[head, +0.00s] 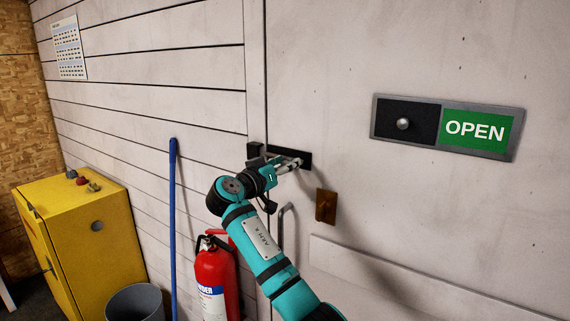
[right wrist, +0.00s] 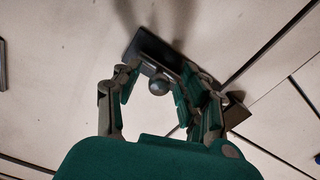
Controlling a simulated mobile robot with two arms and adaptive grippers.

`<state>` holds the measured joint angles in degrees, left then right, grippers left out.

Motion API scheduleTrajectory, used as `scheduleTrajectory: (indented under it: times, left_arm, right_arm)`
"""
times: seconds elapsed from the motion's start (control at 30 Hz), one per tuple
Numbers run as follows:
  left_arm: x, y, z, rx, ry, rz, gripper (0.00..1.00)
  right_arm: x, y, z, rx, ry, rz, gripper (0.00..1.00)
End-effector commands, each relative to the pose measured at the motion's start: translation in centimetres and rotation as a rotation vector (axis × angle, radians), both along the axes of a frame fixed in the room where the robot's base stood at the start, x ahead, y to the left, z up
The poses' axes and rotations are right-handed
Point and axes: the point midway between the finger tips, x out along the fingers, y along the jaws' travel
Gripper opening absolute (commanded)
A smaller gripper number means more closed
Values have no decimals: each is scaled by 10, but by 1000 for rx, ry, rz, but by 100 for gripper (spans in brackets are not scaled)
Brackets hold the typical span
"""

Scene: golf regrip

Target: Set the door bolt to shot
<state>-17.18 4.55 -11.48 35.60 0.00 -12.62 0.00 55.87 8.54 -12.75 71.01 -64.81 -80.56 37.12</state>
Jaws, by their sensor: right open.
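The door bolt (head: 306,156) is a dark plate on the pale door near its left edge. In the right wrist view the bolt plate (right wrist: 148,44) shows with its round dark knob (right wrist: 158,85). A small black keeper (head: 254,149) sits on the frame left of the bolt; it shows partly in the right wrist view (right wrist: 236,109). My right gripper (head: 298,163) is at the bolt. In the right wrist view its open fingers (right wrist: 156,82) stand on either side of the knob; contact cannot be told. The stretch between bolt and keeper is largely hidden by a finger. My left gripper is not in view.
An OPEN sign (head: 475,130) with a slider knob (head: 403,124) is at the right of the door. A brown block (head: 326,206) and a door handle (head: 284,225) are below the bolt. A fire extinguisher (head: 213,273), blue pole (head: 173,220) and yellow cabinet (head: 95,240) stand left.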

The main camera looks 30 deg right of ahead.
Motion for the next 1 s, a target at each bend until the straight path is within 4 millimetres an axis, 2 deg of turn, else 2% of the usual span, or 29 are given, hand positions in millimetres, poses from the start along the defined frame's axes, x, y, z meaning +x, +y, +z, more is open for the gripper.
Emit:
scheduleTrajectory:
  times: [0.13,0.4,0.47,1.0]
  left_arm:
    - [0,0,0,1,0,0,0]
    - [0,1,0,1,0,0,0]
    - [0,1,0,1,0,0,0]
    - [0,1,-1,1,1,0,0]
  right_arm:
    - [0,0,0,0,0,0,41]
    - [0,0,0,0,0,0,6]
    - [0,0,0,0,0,0,0]
    - [0,1,-1,1,1,1,0]
